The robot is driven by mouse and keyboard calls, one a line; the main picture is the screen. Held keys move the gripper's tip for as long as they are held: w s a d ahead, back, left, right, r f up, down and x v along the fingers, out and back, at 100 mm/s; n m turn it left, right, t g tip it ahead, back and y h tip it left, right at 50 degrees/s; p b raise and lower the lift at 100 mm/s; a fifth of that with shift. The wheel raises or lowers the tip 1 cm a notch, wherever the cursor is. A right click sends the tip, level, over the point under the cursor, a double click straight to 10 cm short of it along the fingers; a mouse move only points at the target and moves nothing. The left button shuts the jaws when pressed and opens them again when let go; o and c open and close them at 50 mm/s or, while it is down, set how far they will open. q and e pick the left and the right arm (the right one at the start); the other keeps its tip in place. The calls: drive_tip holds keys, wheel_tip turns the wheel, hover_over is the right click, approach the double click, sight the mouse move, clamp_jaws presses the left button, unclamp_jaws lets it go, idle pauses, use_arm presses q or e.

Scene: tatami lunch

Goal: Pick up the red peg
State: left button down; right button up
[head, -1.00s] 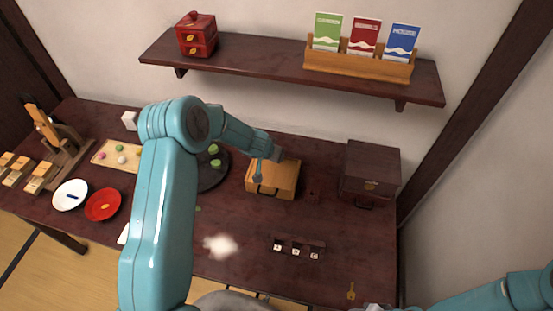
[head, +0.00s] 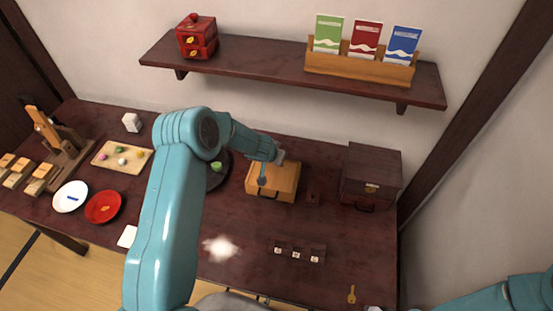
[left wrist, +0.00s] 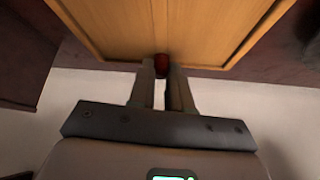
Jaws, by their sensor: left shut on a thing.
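The red peg (left wrist: 161,62) shows in the left wrist view as a small dark red piece at the face of the wooden box (left wrist: 205,25). My left gripper (left wrist: 161,74) is shut on it, with a fingertip on each side. In the head view my left gripper (head: 280,157) is at the back edge of the light wooden box (head: 285,184), and the peg cannot be made out there. Whether the peg still sits in the box is unclear. My right arm enters at the lower right of the head view; its gripper is not clearly visible.
A dark chest (head: 370,178) stands right of the box, with a small dark red block (head: 313,199) between them. A dark rack (head: 298,251) and a brass key (head: 351,294) lie in front. A wall shelf (head: 265,62) hangs above. A round dark tray (head: 214,181) is at left.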

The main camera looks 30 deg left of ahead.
use_arm(q)
wheel_tip(320, 180, up, 20)
drive_tip(key=p, duration=0.5)
drive_tip(key=shift+n, duration=0.3)
drive_tip(key=shift+s+y, duration=0.1)
drive_tip(key=shift+y, duration=0.2)
